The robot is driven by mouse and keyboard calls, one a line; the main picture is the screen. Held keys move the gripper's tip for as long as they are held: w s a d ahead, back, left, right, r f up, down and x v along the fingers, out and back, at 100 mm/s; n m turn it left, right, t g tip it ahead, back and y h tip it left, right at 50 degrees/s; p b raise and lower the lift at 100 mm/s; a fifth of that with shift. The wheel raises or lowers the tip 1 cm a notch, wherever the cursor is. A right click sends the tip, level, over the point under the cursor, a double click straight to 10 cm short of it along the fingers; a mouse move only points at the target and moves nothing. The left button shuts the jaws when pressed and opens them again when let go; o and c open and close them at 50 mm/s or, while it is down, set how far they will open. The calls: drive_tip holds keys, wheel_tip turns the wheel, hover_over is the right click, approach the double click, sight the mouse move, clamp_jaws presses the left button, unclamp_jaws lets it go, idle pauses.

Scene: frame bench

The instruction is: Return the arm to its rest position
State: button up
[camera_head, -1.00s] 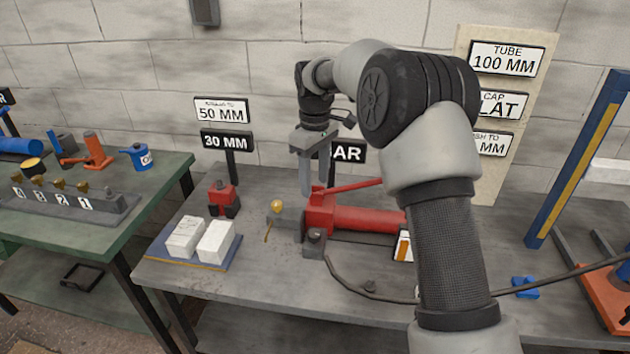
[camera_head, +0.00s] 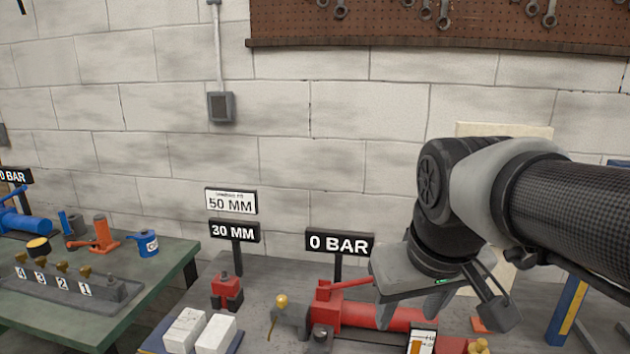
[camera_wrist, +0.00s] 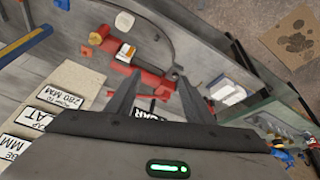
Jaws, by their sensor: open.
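My arm is bent across the right side of the head view. My gripper (camera_head: 442,312) is open and empty, in front of and above the red hydraulic pump (camera_head: 385,316) on the grey bench. The arm and gripper hide part of the bench's right side and the boards behind. In the wrist view my gripper (camera_wrist: 159,76) shows two spread fingers with nothing between them. The red pump (camera_wrist: 150,82) lies beyond the fingers there, with the bench seen at a slant.
Two white blocks (camera_head: 215,334) lie on the bench's left, near a small red jack (camera_head: 227,291). A "0 BAR" sign (camera_head: 339,243) stands behind the pump. A green bench (camera_head: 150,280) stands left. A blue-and-yellow upright (camera_head: 567,310) is at right.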

drive_tip(key=s+d+f+m+t, duration=0.1)
drive_tip(key=s+f+m, duration=0.1)
drive_tip(key=s, duration=0.3)
wheel_tip(320, 180, up, 12)
drive_tip(key=s+p, duration=0.1)
drive_tip(key=p, duration=1.2)
drive_tip(key=shift+r, duration=0.15)
